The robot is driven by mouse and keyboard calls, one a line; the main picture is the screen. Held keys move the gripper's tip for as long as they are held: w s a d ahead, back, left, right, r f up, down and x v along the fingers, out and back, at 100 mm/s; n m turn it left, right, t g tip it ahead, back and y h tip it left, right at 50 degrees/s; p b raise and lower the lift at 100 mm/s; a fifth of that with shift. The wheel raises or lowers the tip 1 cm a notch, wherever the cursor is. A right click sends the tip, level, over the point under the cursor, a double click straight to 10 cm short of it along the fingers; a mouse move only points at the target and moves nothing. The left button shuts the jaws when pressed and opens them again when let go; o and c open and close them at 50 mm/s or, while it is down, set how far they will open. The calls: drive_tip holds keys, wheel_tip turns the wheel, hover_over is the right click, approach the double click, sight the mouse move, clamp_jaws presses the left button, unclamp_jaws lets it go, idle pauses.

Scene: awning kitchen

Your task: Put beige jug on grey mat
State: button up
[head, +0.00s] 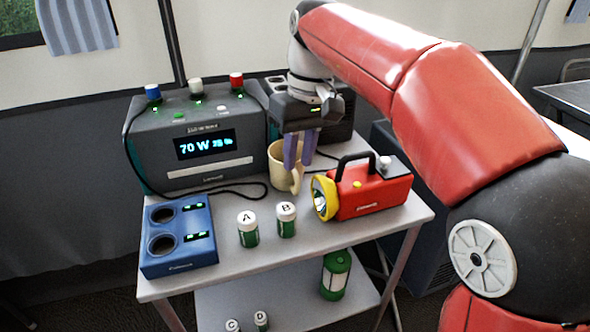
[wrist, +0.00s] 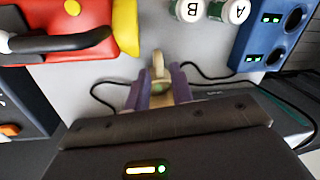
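The beige jug (head: 281,174) stands upright on the table, in front of the grey power unit, with its handle towards the front right. My gripper (head: 299,163) points down at the jug's rim and handle side. Its two purple fingers are apart, with a gap between them. In the wrist view the jug's handle (wrist: 158,64) shows between and just beyond the fingertips of my gripper (wrist: 160,82). I cannot tell whether the fingers touch the jug. I see no grey mat in either view.
A red and yellow flashlight (head: 366,190) stands close on the right. Batteries A (head: 248,229) and B (head: 286,219) and a blue charger (head: 178,237) are in front and left. A black cable (head: 235,190) lies by the jug.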

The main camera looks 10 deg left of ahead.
sight(297, 174)
drive_tip(key=f, duration=0.5)
drive_tip(key=shift+s+a+b, duration=0.1)
drive_tip(key=shift+s+b, duration=0.2)
drive_tip(key=shift+b, duration=0.05)
clamp_jaws()
